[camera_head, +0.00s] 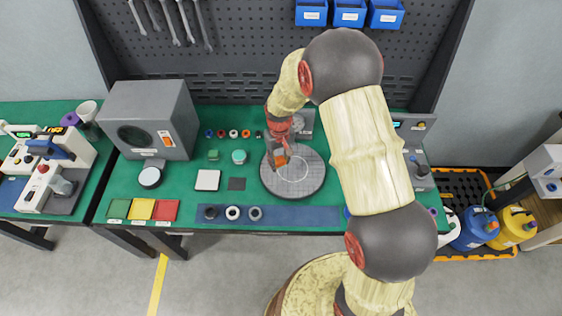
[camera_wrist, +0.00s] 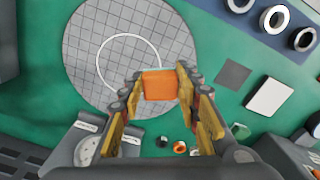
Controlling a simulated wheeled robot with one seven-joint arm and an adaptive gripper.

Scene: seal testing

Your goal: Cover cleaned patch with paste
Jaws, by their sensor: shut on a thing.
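A round grey plate (camera_head: 312,186) with a grid and a thin white circle lies on the green bench; it fills the upper left of the wrist view (camera_wrist: 170,35). My gripper (camera_head: 281,158) is over the plate's upper left part. In the wrist view my gripper's fingers (camera_wrist: 159,88) are shut on an orange block (camera_wrist: 159,84), which appears over the edge of the white circle. I cannot tell whether the block touches the plate. No paste or cleaned patch can be made out on the plate.
A white square pad (camera_head: 207,180) and a dark square (camera_head: 236,184) lie left of the plate. Several rings (camera_head: 233,213) sit on a blue strip (camera_head: 300,216) at the front edge. A grey machine (camera_head: 150,118) stands at the left. Small coloured rings (camera_head: 233,133) line the back.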

